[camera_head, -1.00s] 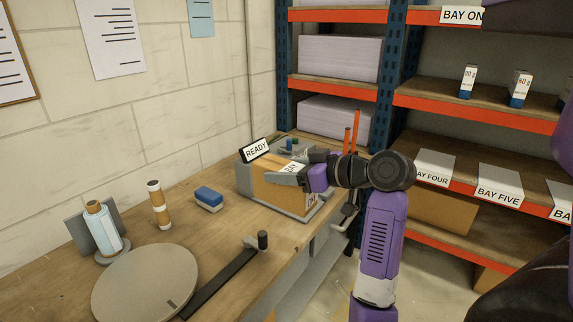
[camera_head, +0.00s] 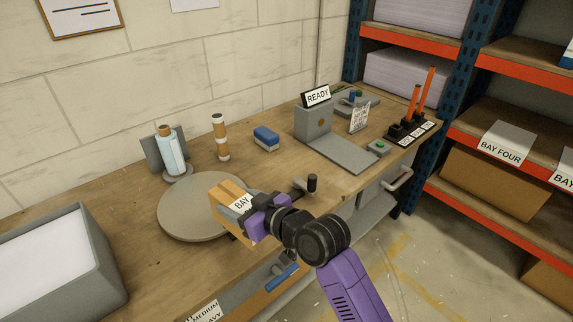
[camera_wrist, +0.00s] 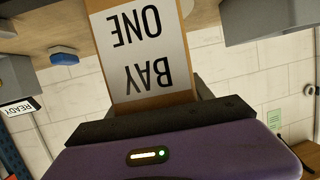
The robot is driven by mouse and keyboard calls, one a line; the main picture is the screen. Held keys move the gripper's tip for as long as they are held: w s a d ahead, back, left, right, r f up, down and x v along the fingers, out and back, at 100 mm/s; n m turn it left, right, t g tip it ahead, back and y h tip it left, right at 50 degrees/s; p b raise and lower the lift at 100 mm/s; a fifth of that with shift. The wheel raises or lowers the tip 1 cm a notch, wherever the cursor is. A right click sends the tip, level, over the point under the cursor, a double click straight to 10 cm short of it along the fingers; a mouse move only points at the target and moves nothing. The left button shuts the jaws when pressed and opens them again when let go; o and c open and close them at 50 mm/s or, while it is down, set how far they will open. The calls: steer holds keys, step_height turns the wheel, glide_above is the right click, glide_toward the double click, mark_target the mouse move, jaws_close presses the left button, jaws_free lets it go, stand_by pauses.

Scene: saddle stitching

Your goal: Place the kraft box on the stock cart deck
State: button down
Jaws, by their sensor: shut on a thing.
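The kraft box (camera_head: 224,219) is a small brown carton with a white label reading BAY. My gripper (camera_head: 245,207) is shut on it and holds it by the round grey disc, over the front part of the bench in the head view. Its label reads BAY ONE, upside down, on the box in the wrist view (camera_wrist: 146,50). My gripper covers part of the box, and I cannot tell its exact height above the bench. I cannot make out the stock cart deck in either view.
The bench (camera_head: 120,228) carries the grey disc (camera_head: 195,200), a blue block (camera_head: 266,138), bottles, a grey READY stand (camera_head: 312,123) and, at the left, a grey tray (camera_head: 100,277) of white paper. Orange-edged shelving (camera_head: 500,150) stands at the right, with open floor before it.

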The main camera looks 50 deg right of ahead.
steer(key=w+a+f, duration=0.3)
steer(key=a+f, duration=0.1)
steer(key=a, duration=0.2)
steer(key=w+a+f+n+y, duration=0.1)
steer(key=w+a+f, duration=0.3)
steer(key=a, duration=0.3)
steer(key=shift+a+f, duration=0.2)
steer(key=shift+a, duration=0.1)
steer(key=shift+w+a+r, duration=0.1)
